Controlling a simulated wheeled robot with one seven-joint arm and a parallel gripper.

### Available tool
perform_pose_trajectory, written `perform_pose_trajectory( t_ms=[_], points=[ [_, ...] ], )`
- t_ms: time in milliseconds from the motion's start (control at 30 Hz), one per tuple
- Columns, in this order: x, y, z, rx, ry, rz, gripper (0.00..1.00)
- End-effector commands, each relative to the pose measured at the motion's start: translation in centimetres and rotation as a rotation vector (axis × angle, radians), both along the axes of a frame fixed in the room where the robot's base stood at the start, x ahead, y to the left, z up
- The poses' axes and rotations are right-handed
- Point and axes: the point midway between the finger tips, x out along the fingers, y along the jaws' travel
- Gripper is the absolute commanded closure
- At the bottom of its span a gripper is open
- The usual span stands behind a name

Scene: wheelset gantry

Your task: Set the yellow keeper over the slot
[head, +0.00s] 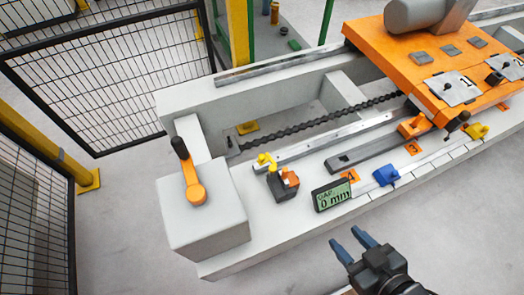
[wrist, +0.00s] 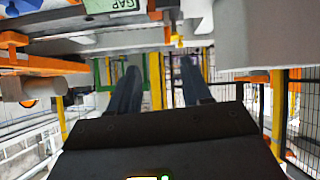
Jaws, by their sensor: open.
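A small yellow piece (head: 477,131) sits on the front rail at the right in the head view, and it may be the yellow keeper. Other yellow parts show on a dark block (head: 283,184) at the near end of the bed, so I cannot be sure which is the keeper. A long grey bar (head: 365,149) with a dark groove lies on the bed; I cannot tell whether this is the slot. My gripper (head: 350,240) is open and empty, in front of the bed and apart from it. Its two fingers also show in the wrist view (wrist: 160,82).
A gap display (head: 335,195) reading 0 mm stands on the bed's front edge. A blue piece (head: 387,175) sits right of it. An orange carriage (head: 385,47) covers the back right. An orange lever (head: 192,185) is at left. Mesh fences (head: 110,70) stand beyond; floor in front is clear.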

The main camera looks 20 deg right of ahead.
Motion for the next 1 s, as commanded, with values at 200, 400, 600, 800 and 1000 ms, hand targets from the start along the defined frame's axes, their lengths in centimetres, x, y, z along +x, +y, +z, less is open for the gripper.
perform_pose_trajectory(
  t_ms=[200,400,600,800,1000],
  points=[
    [6.5,-0.7,-5.7,-0.039,0.173,0.005,0.51],
    [12.5,-0.8,-9.0,-0.061,0.34,0.003,0.51],
    [18.7,-0.1,-10.0,-0.066,0.505,0.004,0.51],
    [24.0,1.4,-8.9,-0.061,0.66,0.014,0.51],
    [28.5,3.4,-6.2,-0.048,0.799,0.034,0.51]
  ],
)
